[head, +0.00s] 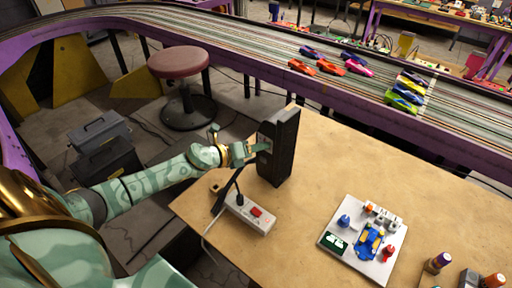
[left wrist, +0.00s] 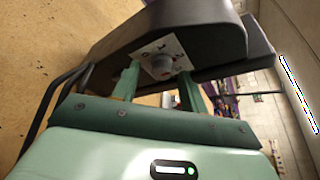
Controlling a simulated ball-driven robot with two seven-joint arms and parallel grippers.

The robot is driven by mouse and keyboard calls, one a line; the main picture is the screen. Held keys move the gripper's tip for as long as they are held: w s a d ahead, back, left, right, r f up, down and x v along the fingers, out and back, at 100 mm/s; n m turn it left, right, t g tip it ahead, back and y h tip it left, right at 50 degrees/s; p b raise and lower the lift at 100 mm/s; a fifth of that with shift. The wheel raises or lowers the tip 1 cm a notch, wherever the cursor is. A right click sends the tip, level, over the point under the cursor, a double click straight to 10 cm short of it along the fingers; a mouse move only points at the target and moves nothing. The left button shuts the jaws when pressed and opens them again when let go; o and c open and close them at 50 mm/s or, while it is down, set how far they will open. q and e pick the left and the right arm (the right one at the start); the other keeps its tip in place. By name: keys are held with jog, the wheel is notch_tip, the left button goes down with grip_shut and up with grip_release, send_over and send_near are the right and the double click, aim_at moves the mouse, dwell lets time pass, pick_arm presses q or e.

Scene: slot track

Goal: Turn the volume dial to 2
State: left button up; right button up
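A tall black box (head: 284,150) stands upright on the wooden table near its left edge. In the left wrist view the box (left wrist: 205,38) carries a white scale plate (left wrist: 170,50) with small marks and a grey round dial (left wrist: 161,64). My left gripper (head: 259,147) is at the box's left face. Its two green fingers (left wrist: 158,80) are apart, one on each side of the dial, with gaps showing between them and it. Nothing is held. I cannot read the dial's setting. In the head view the dial is hidden by the gripper. My right gripper is not in view.
A white power strip (head: 248,214) with a red switch and cables lies just in front of the box. A white board (head: 335,241) with small parts lies further right. A purple-edged slot track (head: 400,130) with several toy cars runs behind. The table's middle is clear.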

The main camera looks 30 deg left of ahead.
pick_arm(q)
jog(key=p+v, duration=0.1)
jog(key=v, duration=1.5)
jog(key=shift+s+a, duration=0.1)
